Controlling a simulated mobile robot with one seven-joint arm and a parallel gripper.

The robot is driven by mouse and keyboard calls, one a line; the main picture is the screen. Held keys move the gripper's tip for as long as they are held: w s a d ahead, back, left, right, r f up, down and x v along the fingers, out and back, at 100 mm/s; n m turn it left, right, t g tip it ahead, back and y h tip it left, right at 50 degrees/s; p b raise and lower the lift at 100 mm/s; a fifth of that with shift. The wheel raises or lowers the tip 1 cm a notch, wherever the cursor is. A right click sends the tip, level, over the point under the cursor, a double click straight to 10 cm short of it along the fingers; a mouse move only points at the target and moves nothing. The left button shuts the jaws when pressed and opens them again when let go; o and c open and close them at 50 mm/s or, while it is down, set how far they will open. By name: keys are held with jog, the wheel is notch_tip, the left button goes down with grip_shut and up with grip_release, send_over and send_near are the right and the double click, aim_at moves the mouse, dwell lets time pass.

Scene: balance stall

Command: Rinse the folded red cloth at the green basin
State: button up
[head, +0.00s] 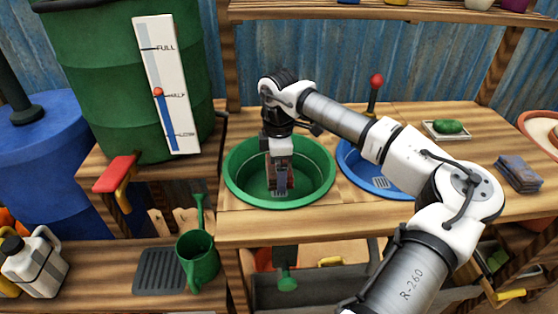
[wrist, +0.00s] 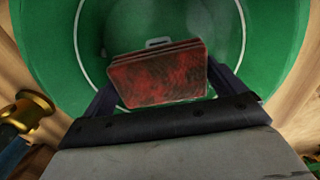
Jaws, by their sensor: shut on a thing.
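The green basin (head: 315,190) is set in the wooden counter in the middle of the head view, and it fills the top of the wrist view (wrist: 50,45). My gripper (head: 279,190) points down into the basin. It is shut on the folded red cloth (wrist: 160,77), which has dark smudges and shows between the fingers in the wrist view. In the head view the cloth is mostly hidden by the gripper. I cannot tell whether the cloth touches the basin floor.
A blue basin (head: 352,165) lies right of the green one, partly behind my arm. A folded blue-grey cloth (head: 518,173) and a dish with green soap (head: 447,127) are on the right. A green barrel (head: 90,80) with a level gauge (head: 165,85) and red-handled tap (head: 118,173) stands left.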

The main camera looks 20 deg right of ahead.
jog(key=shift+f+b, duration=1.3)
jog(key=shift+f, duration=1.65)
jog(key=shift+r+p, duration=3.7)
jog(key=shift+r, duration=3.4)
jog(key=shift+r+p, duration=0.95)
jog(key=shift+r, duration=1.05)
